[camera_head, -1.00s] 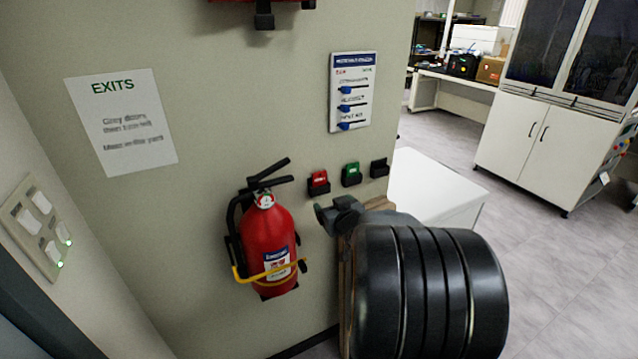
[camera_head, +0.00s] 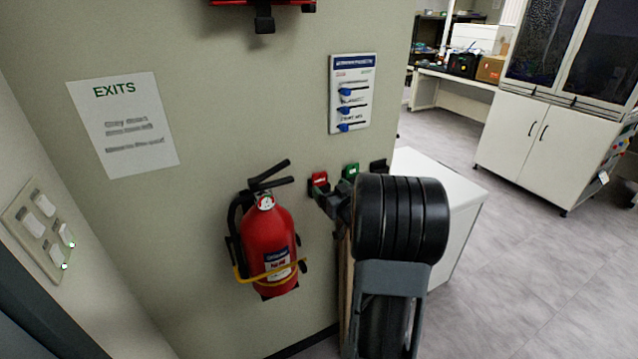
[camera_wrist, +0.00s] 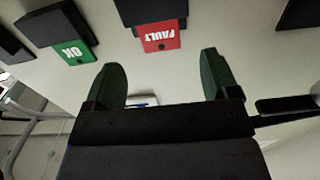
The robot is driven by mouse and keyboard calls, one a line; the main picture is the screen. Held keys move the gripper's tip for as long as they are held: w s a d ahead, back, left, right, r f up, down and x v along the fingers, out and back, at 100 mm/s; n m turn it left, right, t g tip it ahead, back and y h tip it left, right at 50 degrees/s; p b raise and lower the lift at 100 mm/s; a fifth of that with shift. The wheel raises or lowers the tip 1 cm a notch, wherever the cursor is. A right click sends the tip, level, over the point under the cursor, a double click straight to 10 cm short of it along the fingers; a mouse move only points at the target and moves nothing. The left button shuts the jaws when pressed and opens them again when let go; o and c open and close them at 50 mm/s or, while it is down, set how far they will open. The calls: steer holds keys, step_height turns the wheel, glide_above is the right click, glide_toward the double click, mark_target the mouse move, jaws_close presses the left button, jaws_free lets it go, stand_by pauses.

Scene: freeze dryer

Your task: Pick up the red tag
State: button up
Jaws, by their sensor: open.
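The red tag (camera_head: 319,179) sits in a black holder on the wall, right of the fire extinguisher's handle. In the wrist view the red tag (camera_wrist: 162,38) reads FAULT upside down and hangs from its holder ahead of my fingers. My gripper (camera_head: 331,195) is close below the red tag in the head view. In the wrist view my gripper (camera_wrist: 161,60) is open and empty, with its two fingers on either side of the red tag's line. I cannot tell the exact gap to the tag.
A green OK tag (camera_head: 350,170) hangs right of the red one, then a black holder (camera_head: 378,165). The fire extinguisher (camera_head: 269,243) is mounted on the wall left of my arm. A board with blue clips (camera_head: 352,93) is above. A white surface (camera_head: 432,178) lies right.

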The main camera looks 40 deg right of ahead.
mark_target(320, 178)
steer(key=shift+w+d+p, duration=0.2)
steer(key=shift+w+p, duration=0.2)
steer(key=shift+w, duration=0.95)
steer(key=shift+w+d+p, duration=0.15)
steer(key=shift+w+p, duration=0.25)
steer(key=shift+w, duration=0.9)
steer(key=c, duration=1)
